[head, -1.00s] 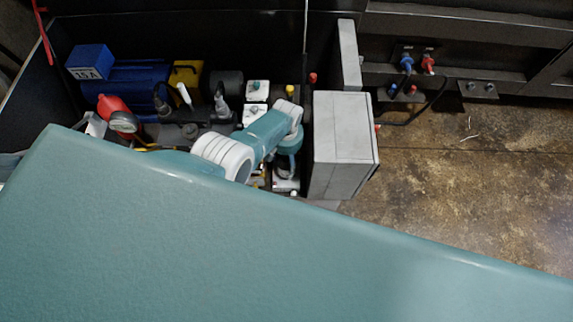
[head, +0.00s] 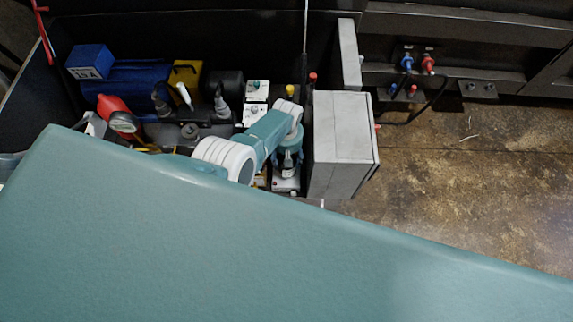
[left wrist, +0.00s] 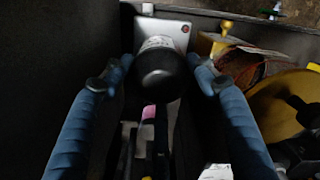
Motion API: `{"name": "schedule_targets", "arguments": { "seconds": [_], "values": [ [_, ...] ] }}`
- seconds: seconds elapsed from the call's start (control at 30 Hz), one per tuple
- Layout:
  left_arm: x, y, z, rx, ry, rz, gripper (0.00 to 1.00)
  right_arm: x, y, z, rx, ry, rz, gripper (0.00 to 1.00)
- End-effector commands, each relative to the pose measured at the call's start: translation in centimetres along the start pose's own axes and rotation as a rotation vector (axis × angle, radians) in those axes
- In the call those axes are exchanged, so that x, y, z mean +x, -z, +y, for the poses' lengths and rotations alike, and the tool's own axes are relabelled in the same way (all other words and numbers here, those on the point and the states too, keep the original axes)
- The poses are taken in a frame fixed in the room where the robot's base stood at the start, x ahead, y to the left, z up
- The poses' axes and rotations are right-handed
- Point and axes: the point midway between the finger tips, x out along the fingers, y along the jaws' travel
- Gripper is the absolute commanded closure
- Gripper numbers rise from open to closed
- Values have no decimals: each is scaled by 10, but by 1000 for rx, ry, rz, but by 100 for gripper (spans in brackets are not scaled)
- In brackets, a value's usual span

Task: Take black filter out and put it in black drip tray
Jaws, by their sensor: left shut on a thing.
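The black filter (left wrist: 160,72) is a dark, rounded cylinder with a pale label, in the upper middle of the left wrist view. My left gripper (left wrist: 157,70) has its blue fingers on either side of the filter and is shut on it. Behind the filter is a light metal plate with a red dot. I cannot make out the black drip tray. My right gripper is not in view.
A grey metal box (head: 341,140) stands close to the right of my left wrist. A blue motor (head: 125,85), a red-capped gauge (head: 115,108) and a yellow part (head: 185,75) crowd the compartment to the left. The brown floor (head: 470,190) at right is open.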

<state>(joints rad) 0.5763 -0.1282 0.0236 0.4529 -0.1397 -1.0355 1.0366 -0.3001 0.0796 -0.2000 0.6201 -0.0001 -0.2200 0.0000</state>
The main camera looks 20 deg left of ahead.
Motion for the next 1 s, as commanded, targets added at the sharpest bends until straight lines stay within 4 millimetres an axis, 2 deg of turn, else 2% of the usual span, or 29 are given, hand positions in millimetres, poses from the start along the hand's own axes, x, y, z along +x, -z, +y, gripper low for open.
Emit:
{"name": "schedule_targets", "arguments": {
  "seconds": [0.13,0.37,0.4,0.47,0.5,1.0],
  "values": [
    [-1,1,1,-112,-3,2,74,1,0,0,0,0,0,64],
    [-1,1,1,-120,-3,2,74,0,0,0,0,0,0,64],
    [-1,1,1,-120,-3,2,35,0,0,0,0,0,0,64],
    [-1,1,1,-119,-3,2,23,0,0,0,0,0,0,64],
    [-1,1,1,-119,-2,2,21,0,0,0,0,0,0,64],
    [0,0,0,-109,0,0,24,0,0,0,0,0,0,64]
  ]
}}
